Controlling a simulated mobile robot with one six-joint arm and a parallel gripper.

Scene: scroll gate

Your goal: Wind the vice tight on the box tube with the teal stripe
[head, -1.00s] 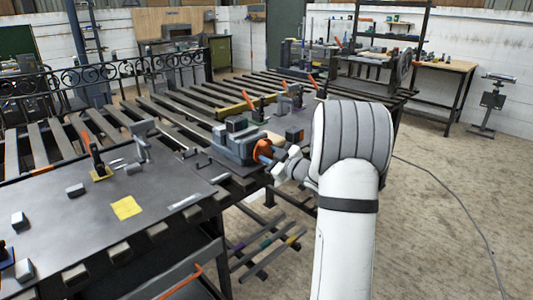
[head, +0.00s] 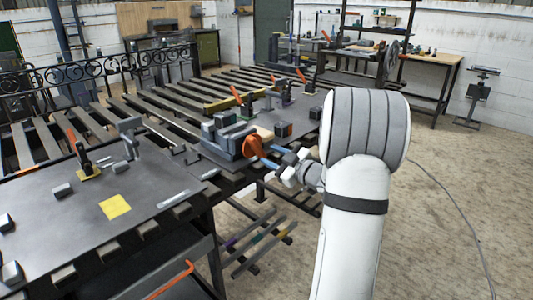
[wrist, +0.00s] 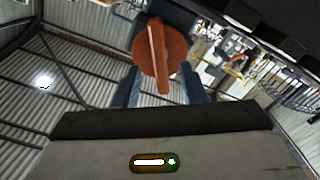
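The grey-blue vice (head: 226,138) stands on the dark bench near its right edge, with an orange handle (head: 253,147) on the side facing my gripper. The handle also shows in the wrist view (wrist: 160,54), as a round knob with a bar across it. My gripper (head: 279,159) is open just in front of the handle. Its two fingers (wrist: 163,90) stand apart, with the handle seen between and beyond them, and no grip shows. A teal-striped bar (head: 257,239) lies on the low rack under the bench. I cannot tell what the vice jaws hold.
Purple-striped (head: 231,242) and yellow-striped (head: 280,233) bars flank the teal one. A yellow square (head: 115,206) and small dark blocks lie on the bench. Slats and orange-handled clamps stand behind the vice. The floor to the right is open, with a cable across it.

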